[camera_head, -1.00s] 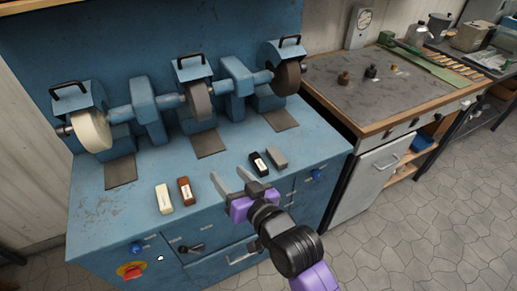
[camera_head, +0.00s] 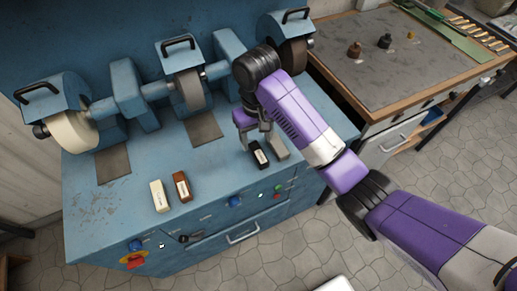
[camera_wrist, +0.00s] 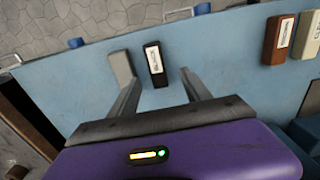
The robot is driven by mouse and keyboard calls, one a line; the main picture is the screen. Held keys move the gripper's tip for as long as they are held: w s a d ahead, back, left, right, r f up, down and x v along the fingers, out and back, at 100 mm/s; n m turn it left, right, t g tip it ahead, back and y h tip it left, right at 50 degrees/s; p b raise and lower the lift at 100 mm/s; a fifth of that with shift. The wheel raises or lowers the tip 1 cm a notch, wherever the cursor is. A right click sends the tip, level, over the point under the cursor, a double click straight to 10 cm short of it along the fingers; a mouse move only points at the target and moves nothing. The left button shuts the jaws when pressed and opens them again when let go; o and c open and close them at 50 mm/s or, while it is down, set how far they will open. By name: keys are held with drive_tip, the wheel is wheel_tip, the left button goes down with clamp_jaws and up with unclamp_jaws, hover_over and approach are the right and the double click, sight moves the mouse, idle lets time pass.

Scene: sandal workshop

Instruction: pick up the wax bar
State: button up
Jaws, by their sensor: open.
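Several labelled bars lie on the blue bench top; I cannot tell which one the task means. The black bar (camera_head: 259,155) with a white label is closest to my gripper (camera_head: 255,136). In the wrist view the black bar (camera_wrist: 155,64) shows between and just beyond the tips of my gripper (camera_wrist: 160,80), which is open and empty. A plain grey block (camera_head: 279,148) lies beside it, near the left finger in the wrist view (camera_wrist: 121,68). A brown bar (camera_head: 182,187) and a cream bar (camera_head: 159,196) lie apart, toward the left in the head view.
The blue bench (camera_head: 100,205) carries grinding wheels (camera_head: 74,132) along its back, with hoods and handles close behind my gripper. Knobs and a red switch (camera_head: 133,261) are on its front. A workbench (camera_head: 380,70) with small items stands to the right.

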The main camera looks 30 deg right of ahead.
sight(259, 154)
drive_tip(key=shift+s+d+f+b, duration=0.1)
drive_tip(key=shift+d+f+b, duration=0.05)
drive_tip(key=shift+f+b, duration=1.5)
drive_tip(key=shift+s+d+f, duration=0.1)
drive_tip(key=shift+f, duration=1.05)
drive_tip(key=shift+s+d+f, duration=0.1)
drive_tip(key=shift+f, duration=1)
clamp_jaws()
